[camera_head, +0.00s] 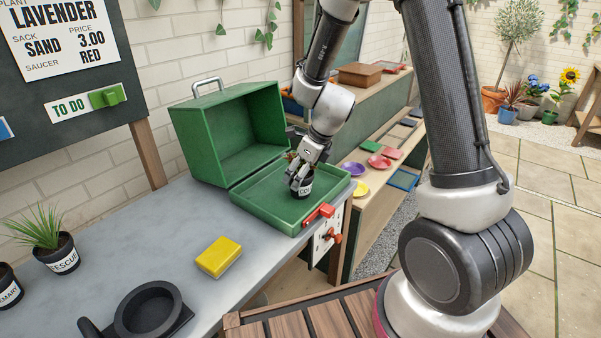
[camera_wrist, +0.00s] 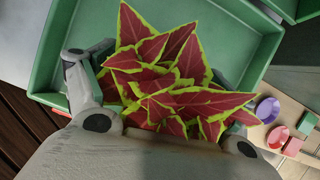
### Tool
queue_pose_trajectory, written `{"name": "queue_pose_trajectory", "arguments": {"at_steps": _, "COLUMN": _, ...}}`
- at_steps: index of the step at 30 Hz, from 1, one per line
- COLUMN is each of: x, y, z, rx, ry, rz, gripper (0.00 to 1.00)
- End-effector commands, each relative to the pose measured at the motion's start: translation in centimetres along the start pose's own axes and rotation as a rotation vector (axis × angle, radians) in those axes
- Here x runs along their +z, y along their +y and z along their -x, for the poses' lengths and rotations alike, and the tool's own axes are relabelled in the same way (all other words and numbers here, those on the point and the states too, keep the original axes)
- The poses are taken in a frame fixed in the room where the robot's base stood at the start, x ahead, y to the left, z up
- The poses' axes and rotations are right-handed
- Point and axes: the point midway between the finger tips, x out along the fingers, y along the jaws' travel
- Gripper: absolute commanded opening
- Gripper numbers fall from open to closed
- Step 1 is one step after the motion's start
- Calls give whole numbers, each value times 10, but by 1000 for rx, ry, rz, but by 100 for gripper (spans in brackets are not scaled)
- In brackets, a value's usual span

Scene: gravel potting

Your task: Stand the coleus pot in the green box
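The coleus pot (camera_head: 304,189) is a dark pot with a white label, partly hidden by my gripper in the head view. Its red leaves with yellow-green edges (camera_wrist: 165,85) fill the middle of the wrist view. The green box (camera_head: 247,197) lies open on the grey bench, with its lid (camera_head: 198,145) raised behind. The pot is within the box's shallow front half, near its right side, and looks upright. My gripper (camera_head: 301,178) is around the pot from above, its fingers closed against the pot's sides. Whether the pot's base touches the box floor is hidden.
A yellow block (camera_head: 219,257), a black round dish (camera_head: 150,309) and a fescue pot (camera_head: 60,252) stand on the bench left of the box. A red latch (camera_head: 320,215) is on the box's front edge. Coloured saucers (camera_head: 370,173) lie on a lower shelf at right.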

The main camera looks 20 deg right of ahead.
Motion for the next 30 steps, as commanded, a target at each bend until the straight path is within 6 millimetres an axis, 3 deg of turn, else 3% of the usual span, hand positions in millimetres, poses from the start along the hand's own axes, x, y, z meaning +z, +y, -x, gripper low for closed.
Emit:
{"name": "queue_pose_trajectory", "arguments": {"at_steps": 10, "x": 0, "y": 0, "z": 1, "rx": 0, "ry": 0, "rz": 1, "gripper": 91}}
{"name": "queue_pose_trajectory", "arguments": {"at_steps": 14, "x": 2, "y": 0, "z": 10, "rx": -2, "ry": -2, "rz": 1, "gripper": 91}}
{"name": "queue_pose_trajectory", "arguments": {"at_steps": 24, "x": 2, "y": 0, "z": 84, "rx": -3, "ry": -4, "rz": 1, "gripper": 91}}
{"name": "queue_pose_trajectory", "arguments": {"at_steps": 30, "x": 2, "y": 0, "z": 114, "rx": -2, "ry": -2, "rz": 1, "gripper": 91}}
